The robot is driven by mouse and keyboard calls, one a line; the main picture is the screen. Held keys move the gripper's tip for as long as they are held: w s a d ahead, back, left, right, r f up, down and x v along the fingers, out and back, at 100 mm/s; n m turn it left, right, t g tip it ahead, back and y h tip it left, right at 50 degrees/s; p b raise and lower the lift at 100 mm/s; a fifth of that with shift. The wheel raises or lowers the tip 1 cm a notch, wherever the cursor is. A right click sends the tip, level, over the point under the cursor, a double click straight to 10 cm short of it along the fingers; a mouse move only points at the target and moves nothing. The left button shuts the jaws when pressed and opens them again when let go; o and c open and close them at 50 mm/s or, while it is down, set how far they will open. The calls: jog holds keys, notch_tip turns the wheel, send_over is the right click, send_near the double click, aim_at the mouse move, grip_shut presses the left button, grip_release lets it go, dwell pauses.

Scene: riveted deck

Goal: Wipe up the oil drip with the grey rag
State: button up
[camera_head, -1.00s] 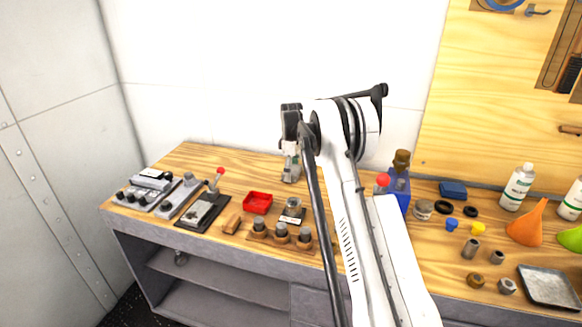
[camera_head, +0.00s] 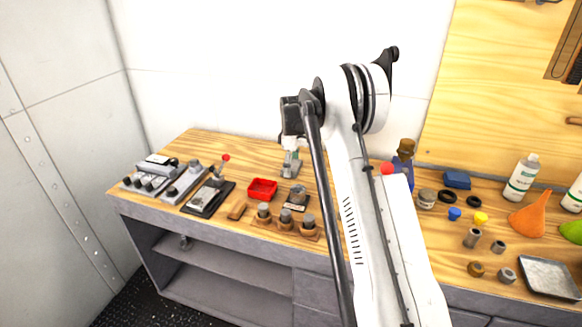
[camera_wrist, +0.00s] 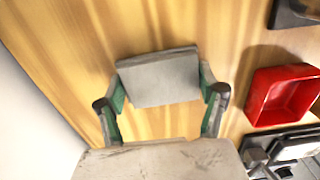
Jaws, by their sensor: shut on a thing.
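My gripper (camera_wrist: 160,102) is shut on a flat grey rag (camera_wrist: 158,80), which sits between its green-padded fingers in the wrist view. In the head view, my gripper (camera_head: 291,158) points down near the back of the wooden bench top (camera_head: 212,148), behind and right of the red tray. The rag is low over the wood; I cannot tell whether it touches. I cannot make out the oil drip in either view. The wood just beneath the rag and gripper is hidden.
The red tray (camera_head: 262,189) is close by, with a holder of several knobbed pieces (camera_head: 285,225) in front. Switch boxes stand at the left. A blue bottle (camera_head: 404,160), an orange funnel (camera_head: 529,220) and a metal tray (camera_head: 549,277) are at the right. Bare wood lies back left.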

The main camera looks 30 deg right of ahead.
jog(key=shift+w+d, duration=2.05)
jog(key=shift+d, duration=0.1)
notch_tip(320, 180, up, 4)
jog(key=shift+s+a+f+p, duration=0.1)
jog(key=shift+f+p, duration=0.05)
jog(key=shift+p, duration=0.15)
jog(key=shift+r, duration=0.25)
notch_tip(320, 180, up, 4)
jog(key=shift+p, duration=0.75)
